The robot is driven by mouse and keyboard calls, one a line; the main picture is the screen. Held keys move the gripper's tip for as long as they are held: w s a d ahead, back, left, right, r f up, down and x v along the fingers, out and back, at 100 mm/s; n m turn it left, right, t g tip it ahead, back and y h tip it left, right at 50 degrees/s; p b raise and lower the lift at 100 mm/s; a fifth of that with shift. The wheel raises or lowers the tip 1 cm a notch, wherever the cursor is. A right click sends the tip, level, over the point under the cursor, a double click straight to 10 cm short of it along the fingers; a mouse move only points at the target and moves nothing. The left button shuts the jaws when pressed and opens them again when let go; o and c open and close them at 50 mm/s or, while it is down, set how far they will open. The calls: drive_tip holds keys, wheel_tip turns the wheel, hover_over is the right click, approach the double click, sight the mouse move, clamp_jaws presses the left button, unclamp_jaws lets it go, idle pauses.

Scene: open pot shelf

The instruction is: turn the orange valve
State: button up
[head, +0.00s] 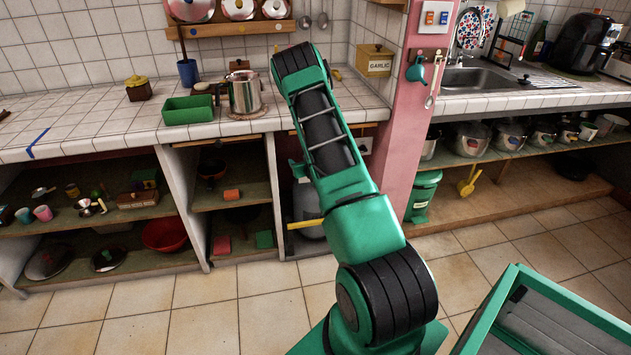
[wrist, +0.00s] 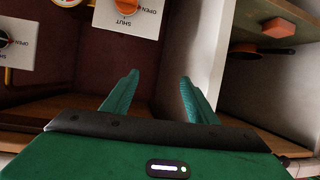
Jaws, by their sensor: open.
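The orange valve (wrist: 127,6) is at the top edge of the wrist view, partly cut off, on a white plate (wrist: 128,22) marked OPEN and SHUT, whose lettering appears upside down. My gripper (wrist: 158,82) is open and empty, its two green fingers spread below the plate in that view and apart from the valve. In the head view my arm covers the area around the valve, and I cannot make the valve out there.
A second marked plate (wrist: 20,48) with a dark knob is at the left of the wrist view, and a gauge (wrist: 66,2) is cut off at the top. A pale upright panel (wrist: 190,50) stands right of the fingers. Beyond it, an orange block (wrist: 279,27) lies on a shelf.

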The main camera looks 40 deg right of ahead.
drive_tip(key=s+d+f+m+t+h, duration=0.1)
drive_tip(key=s+d+f+h, duration=0.1)
drive_tip(key=s+f, duration=0.35)
drive_tip(key=s+d+f+m+t+h, duration=0.1)
drive_tip(key=s+d+f+t+h, duration=0.15)
drive_tip(key=f, duration=0.65)
drive_tip(key=x, duration=0.9)
drive_tip(key=shift+w+f+g, duration=0.25)
drive_tip(key=shift+w+g, duration=0.1)
drive_tip(key=shift+w, duration=0.05)
drive_tip(key=shift+y, duration=0.25)
drive_tip(key=c, duration=1.1)
